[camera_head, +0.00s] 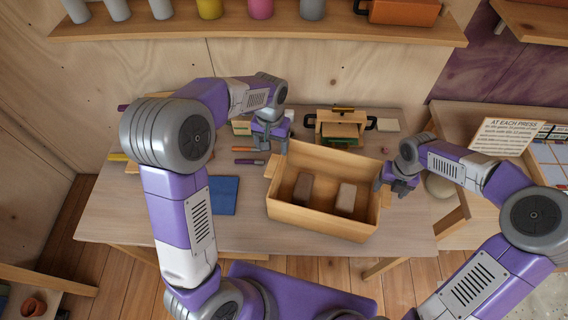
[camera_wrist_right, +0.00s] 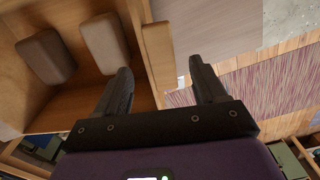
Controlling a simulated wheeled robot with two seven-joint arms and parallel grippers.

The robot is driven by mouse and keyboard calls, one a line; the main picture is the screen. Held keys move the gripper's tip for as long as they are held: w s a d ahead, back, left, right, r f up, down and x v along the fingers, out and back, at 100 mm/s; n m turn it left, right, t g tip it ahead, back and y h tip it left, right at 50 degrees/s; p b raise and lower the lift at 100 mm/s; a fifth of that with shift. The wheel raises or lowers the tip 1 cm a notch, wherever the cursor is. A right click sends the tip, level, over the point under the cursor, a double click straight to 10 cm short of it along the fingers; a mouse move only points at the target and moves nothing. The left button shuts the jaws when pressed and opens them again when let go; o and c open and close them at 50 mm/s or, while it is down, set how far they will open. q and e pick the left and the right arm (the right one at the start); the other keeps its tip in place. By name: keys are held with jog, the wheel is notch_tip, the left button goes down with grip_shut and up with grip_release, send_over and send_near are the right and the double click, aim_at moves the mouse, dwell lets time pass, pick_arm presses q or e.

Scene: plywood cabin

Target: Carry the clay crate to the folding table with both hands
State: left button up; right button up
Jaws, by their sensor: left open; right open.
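The clay crate (camera_head: 325,222) is a light wooden box with two blocks inside, one brown (camera_head: 303,188) and one paler (camera_head: 346,197). It stands on the wooden workbench (camera_head: 120,215). My left gripper (camera_head: 270,146) is open at the crate's left end, by its back corner. My right gripper (camera_head: 382,184) is open at the right end. In the right wrist view, the crate's end ledge (camera_wrist_right: 157,55) lies ahead between the open fingers (camera_wrist_right: 160,78); contact cannot be told. I cannot tell whether the table at right (camera_head: 450,120) is the folding table.
Behind the crate stands a small wooden press-like device (camera_head: 340,125) with black handles. A blue sheet (camera_head: 223,195) lies left of the crate. A sign (camera_head: 502,136) stands on the right table. A shelf (camera_head: 260,30) with several pots runs above.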

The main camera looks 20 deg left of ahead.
notch_tip(320, 180, up, 8)
jog(key=shift+f, duration=0.15)
dwell(0.6)
